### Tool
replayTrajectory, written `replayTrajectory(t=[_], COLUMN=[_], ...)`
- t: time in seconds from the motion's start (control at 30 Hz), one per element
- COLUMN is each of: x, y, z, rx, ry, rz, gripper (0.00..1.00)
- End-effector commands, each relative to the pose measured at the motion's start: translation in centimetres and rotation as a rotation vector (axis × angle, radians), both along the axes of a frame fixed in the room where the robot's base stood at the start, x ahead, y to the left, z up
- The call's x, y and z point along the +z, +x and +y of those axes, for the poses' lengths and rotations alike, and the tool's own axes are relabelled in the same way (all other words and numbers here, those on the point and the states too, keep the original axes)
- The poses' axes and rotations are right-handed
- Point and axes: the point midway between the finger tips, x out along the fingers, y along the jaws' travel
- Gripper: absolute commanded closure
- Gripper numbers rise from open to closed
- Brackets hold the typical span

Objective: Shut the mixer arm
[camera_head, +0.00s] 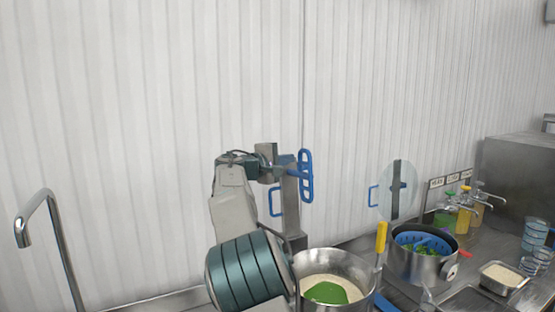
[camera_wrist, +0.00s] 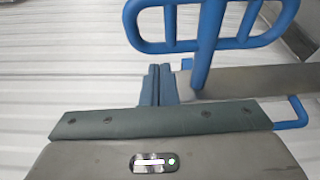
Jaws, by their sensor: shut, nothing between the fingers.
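The mixer arm (camera_head: 290,207) is a grey upright bar that stands raised behind the near steel pot (camera_head: 310,261). A blue loop handle (camera_head: 305,174) sticks out at its top, and a smaller blue handle (camera_head: 275,203) shows lower on its left. In the wrist view the blue loop handle (camera_wrist: 204,45) crosses the top and the grey bar of the mixer arm (camera_wrist: 250,82) runs to the right. My gripper (camera_wrist: 158,84) is shut and empty, just left of the handle's blue stem. I cannot tell whether it touches the bar.
The near pot holds pale contents and a green piece (camera_head: 327,293). To its right are a yellow handle (camera_head: 381,236), a second pot (camera_head: 417,266) with a blue insert, colored dispensers (camera_head: 462,213), a rice tray (camera_head: 502,277) and clear cups (camera_head: 535,235). A metal faucet (camera_head: 55,230) stands left.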

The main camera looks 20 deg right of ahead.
Motion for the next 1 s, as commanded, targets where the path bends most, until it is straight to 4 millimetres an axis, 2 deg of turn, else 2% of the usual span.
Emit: replayTrajectory(t=[0.17, 0.63, 1.0], x=[-0.1, -0.2, -1.0], y=[0.5, 0.7, -1.1], z=[-0.6, -0.2, -2.0], rx=[0.012, 0.023, 0.001], ry=[0.000, 0.001, 0.010], rz=[0.001, 0.000, -0.053], gripper=[1.00, 1.00, 1.00])
